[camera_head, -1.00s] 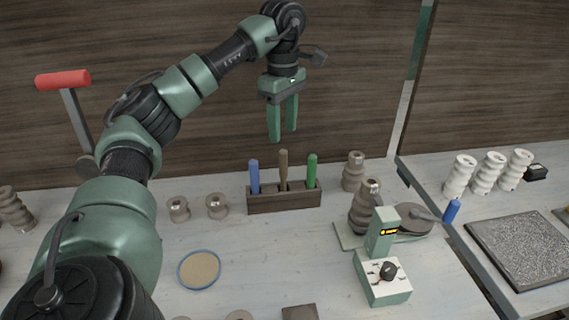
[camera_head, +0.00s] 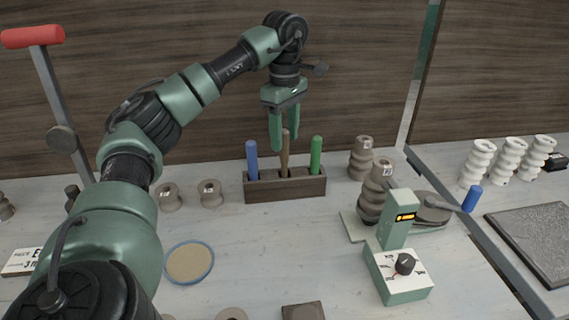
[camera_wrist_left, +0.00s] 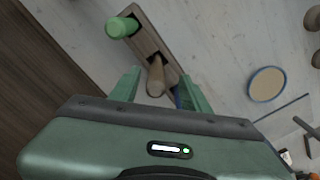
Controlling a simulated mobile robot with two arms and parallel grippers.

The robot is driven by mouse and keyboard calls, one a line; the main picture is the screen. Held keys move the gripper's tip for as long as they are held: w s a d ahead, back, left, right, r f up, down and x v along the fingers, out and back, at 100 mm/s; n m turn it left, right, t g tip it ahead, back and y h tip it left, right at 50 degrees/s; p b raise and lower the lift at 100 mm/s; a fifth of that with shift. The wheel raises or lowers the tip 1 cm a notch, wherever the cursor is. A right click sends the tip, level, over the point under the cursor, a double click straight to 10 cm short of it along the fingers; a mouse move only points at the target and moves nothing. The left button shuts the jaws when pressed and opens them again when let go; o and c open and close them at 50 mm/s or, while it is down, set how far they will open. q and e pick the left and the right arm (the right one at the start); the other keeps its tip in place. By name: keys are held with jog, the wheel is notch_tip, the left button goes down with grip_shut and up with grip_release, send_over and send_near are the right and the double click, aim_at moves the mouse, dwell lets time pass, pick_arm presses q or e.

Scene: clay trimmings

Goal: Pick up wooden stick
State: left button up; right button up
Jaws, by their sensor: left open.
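The wooden stick (camera_head: 285,164) stands upright in the middle slot of a dark wooden holder (camera_head: 300,188), between a blue-handled tool (camera_head: 251,160) and a green-handled tool (camera_head: 316,155). My left gripper (camera_head: 285,147) is open and points down over the holder, its fingers at either side of the stick's upper end. In the left wrist view the stick (camera_wrist_left: 156,76) shows between the two open fingers (camera_wrist_left: 158,88), with no clear contact. The green handle (camera_wrist_left: 122,27) lies outside one finger, and the blue one is mostly hidden behind the other. My right gripper is not in view.
A green-and-white device with a dial (camera_head: 400,278) and a stack of grey ribbed pieces (camera_head: 374,190) stand right of the holder. Grey spools (camera_head: 211,193) and a round blue-rimmed dish (camera_head: 190,263) lie to the left.

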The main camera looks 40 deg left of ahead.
aim_at(284, 161)
pick_arm(q)
jog(key=f, duration=0.6)
jog(key=shift+w+a+f, duration=0.2)
jog(key=shift+a+f, duration=0.05)
jog(key=shift+f, duration=0.05)
grip_shut()
